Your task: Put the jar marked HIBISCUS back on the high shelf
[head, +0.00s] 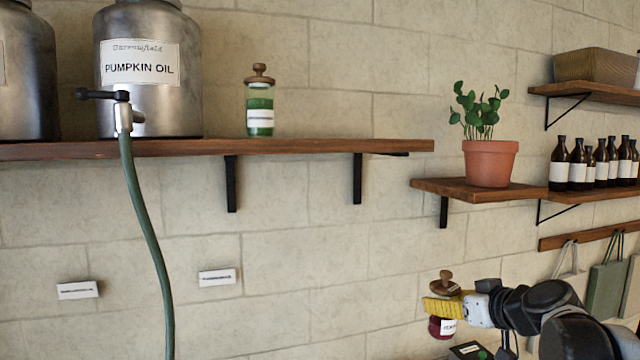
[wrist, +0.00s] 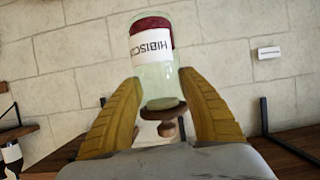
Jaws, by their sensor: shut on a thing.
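The HIBISCUS jar (wrist: 152,75) is glass with dark red contents, a white label and a round wooden lid. In the wrist view it hangs between the two yellow fingers of my gripper (wrist: 165,105), with its lettering upside down. In the head view the jar (head: 440,328) is at lower right, upright, its lid above the yellow fingers of my gripper (head: 443,308), which partly hide it. My gripper is shut on the jar. The long wooden shelf (head: 320,146) is higher, at left, well apart from the jar.
A green jar (head: 260,105) and a PUMPKIN OIL can (head: 150,85) stand on the long shelf; its right end is bare. A hose (head: 145,230) hangs from the can's tap. A potted plant (head: 490,163) stands on a lower shelf (head: 440,187), right, near several brown bottles (head: 578,165).

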